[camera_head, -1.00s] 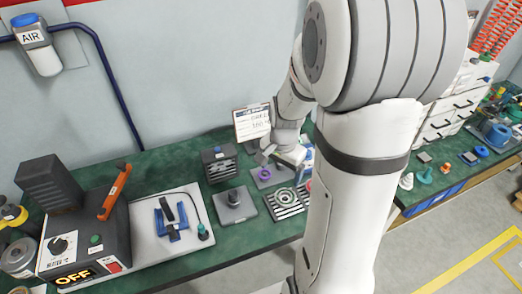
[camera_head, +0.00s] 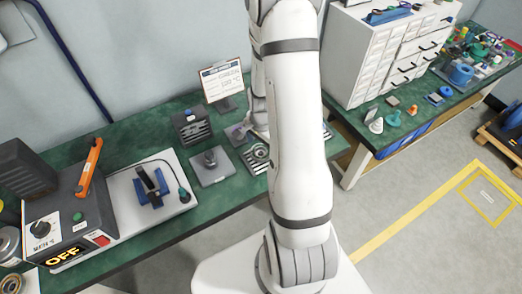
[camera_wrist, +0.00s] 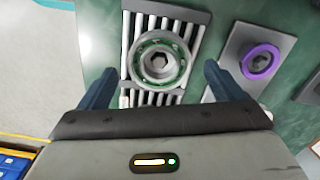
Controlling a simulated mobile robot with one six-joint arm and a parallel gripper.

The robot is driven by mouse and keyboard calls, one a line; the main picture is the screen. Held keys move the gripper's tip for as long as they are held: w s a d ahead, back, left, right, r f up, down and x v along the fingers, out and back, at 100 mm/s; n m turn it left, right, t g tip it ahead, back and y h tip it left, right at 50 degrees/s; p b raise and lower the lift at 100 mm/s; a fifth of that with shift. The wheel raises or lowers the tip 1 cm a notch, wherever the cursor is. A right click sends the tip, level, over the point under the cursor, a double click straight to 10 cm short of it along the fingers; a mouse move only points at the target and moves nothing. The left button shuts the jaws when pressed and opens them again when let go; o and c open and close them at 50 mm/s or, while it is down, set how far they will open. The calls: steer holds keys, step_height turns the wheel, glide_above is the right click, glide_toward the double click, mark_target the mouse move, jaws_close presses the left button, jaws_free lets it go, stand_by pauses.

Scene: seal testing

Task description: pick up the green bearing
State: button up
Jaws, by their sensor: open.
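The green bearing (camera_wrist: 159,61), a metal ring with a green band and a dark centre, lies on a slatted metal rack (camera_wrist: 128,91) in the wrist view. In the head view the bearing (camera_head: 258,153) is partly hidden by my arm. My gripper (camera_wrist: 158,70) is open and empty. Its two dark blue fingers stand left and right of the bearing in the wrist view, apart from it. I cannot tell the exact height above it. In the head view my arm hides the gripper.
A purple ring (camera_wrist: 261,60) sits on a grey plate right of the rack. A sign stand (camera_head: 222,84), a grey block with a post (camera_head: 210,164) and a heater box marked OFF (camera_head: 68,222) stand on the green bench. A drawer cabinet (camera_head: 385,55) stands at the right.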

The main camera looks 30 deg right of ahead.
steer(key=shift+f, duration=0.7)
steer(key=c, duration=1.3)
steer(key=shift+o, duration=0.2)
steer(key=shift+r, duration=0.15)
step_height(320, 180, up, 10)
steer(key=b, duration=0.1)
